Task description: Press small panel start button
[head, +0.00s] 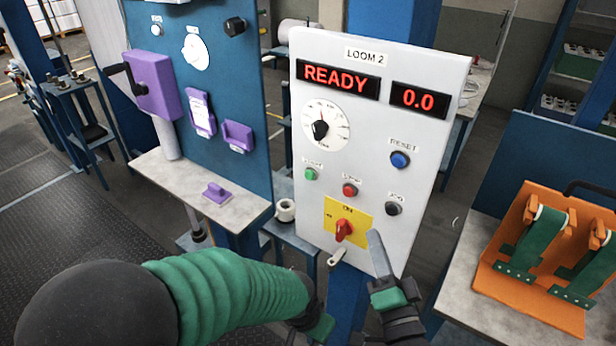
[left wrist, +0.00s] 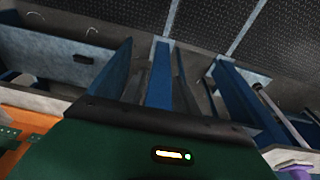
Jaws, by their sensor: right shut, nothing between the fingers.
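The small panel (head: 440,110) is a light grey box labelled LOOM 2, with red displays reading READY and 0.0. The green button (head: 311,174) is at its left, below the dial; its label is too small to read surely. My right gripper (head: 377,250) is shut and empty. It points up in front of the panel's lower edge, right of the red rotary switch (head: 343,229) and below the green button. My left arm comes in from the left in a green sleeve; its fingers are not clear in the head view and do not show in the left wrist view.
A red button (head: 350,190), a blue button (head: 400,159) and a dark button (head: 393,208) are close by on the panel. A blue machine board (head: 240,90) with purple parts stands left. An orange fixture (head: 520,295) with green straps sits on the right table.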

